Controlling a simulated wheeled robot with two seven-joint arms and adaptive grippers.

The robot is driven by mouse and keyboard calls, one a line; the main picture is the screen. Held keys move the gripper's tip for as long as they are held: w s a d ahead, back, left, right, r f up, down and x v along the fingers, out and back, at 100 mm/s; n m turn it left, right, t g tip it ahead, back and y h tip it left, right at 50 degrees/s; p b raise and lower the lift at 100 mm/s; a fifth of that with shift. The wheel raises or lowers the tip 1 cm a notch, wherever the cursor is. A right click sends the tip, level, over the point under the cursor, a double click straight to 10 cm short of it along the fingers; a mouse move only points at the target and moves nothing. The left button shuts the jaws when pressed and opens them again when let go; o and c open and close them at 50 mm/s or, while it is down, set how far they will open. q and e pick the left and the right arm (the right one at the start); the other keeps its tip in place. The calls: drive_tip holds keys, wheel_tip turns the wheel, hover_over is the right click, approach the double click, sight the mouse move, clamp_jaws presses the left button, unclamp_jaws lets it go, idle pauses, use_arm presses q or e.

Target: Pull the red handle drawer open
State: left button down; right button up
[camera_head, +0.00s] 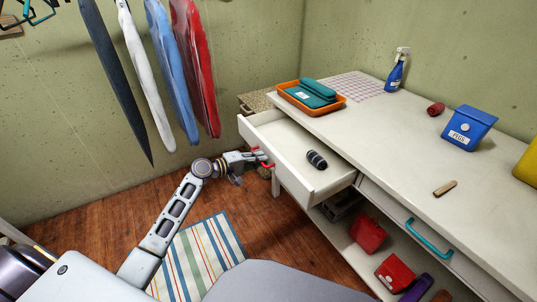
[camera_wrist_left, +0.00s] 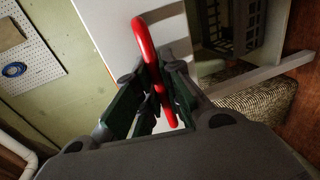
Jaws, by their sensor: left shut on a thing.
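The red handle (camera_head: 266,164) is on the front of a white drawer (camera_head: 300,185). The drawer stands out from the white table and is open, with a dark cylindrical object (camera_head: 316,159) lying inside it. My left gripper (camera_head: 260,160) is at the drawer front, shut on the red handle. In the left wrist view the red handle (camera_wrist_left: 147,50) runs between the two dark finger pads of my left gripper (camera_wrist_left: 158,98). My right gripper is in neither view.
On the tabletop (camera_head: 390,150) are an orange tray (camera_head: 336,107), a blue spray bottle (camera_head: 396,72) and a blue bin (camera_head: 468,127). A second drawer has a teal handle (camera_head: 428,240). Red containers (camera_head: 367,234) sit on the shelf below. Clothes hang at upper left; a striped rug (camera_head: 205,262) lies on the floor.

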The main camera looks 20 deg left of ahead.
use_arm(q)
drive_tip(key=shift+f+v, duration=0.2)
drive_tip(key=shift+v, duration=0.8)
drive_tip(key=shift+f+v, duration=0.2)
drive_tip(key=shift+v, duration=0.75)
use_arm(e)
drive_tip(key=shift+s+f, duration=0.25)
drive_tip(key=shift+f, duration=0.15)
use_arm(q)
drive_tip(key=shift+s, duration=0.1)
drive_tip(key=c, duration=1.5)
unclamp_jaws()
drive_tip(key=shift+v, duration=5.95)
drive_tip(key=shift+a+f, duration=0.1)
